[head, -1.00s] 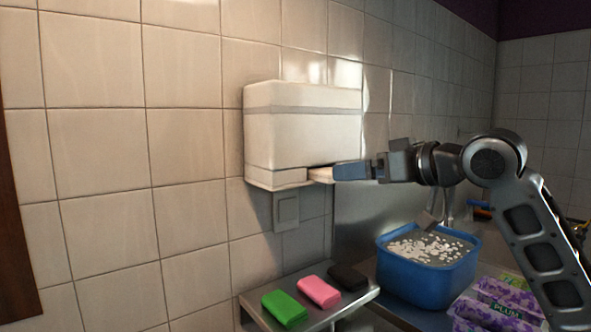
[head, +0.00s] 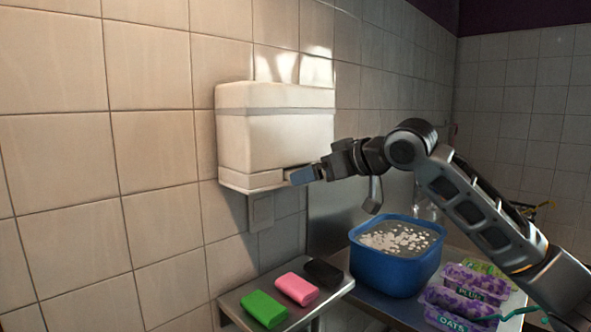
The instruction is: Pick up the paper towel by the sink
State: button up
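A white paper towel dispenser (head: 275,130) hangs on the tiled wall above the metal shelf, by the sink area. My gripper (head: 303,175) is at the dispenser's lower right corner, with its blue-grey fingers at the bottom slot. The fingers cover the right part of the slot. No paper towel can be made out clearly; any towel there is hidden by the fingers. I cannot tell whether the fingers are apart or closed on something.
A metal shelf (head: 236,307) below holds a green block (head: 264,309), a pink block (head: 297,288) and a black block (head: 324,272). A blue tub (head: 390,270) with white pieces stands on the metal counter, beside purple packages (head: 462,296). A wall switch (head: 261,212) sits under the dispenser.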

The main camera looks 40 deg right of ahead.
jog(key=shift+w+f, duration=0.1)
jog(key=shift+w, duration=0.1)
jog(key=shift+c, duration=0.5)
jog(key=c, duration=1)
jog(key=shift+b, duration=0.45)
jog(key=s+b, duration=0.1)
jog(key=s, duration=0.5)
jog(key=s+b, duration=0.2)
jog(key=s, duration=0.4)
jog(key=s+b, duration=0.1)
jog(key=s, duration=0.5)
jog(key=shift+d, duration=0.3)
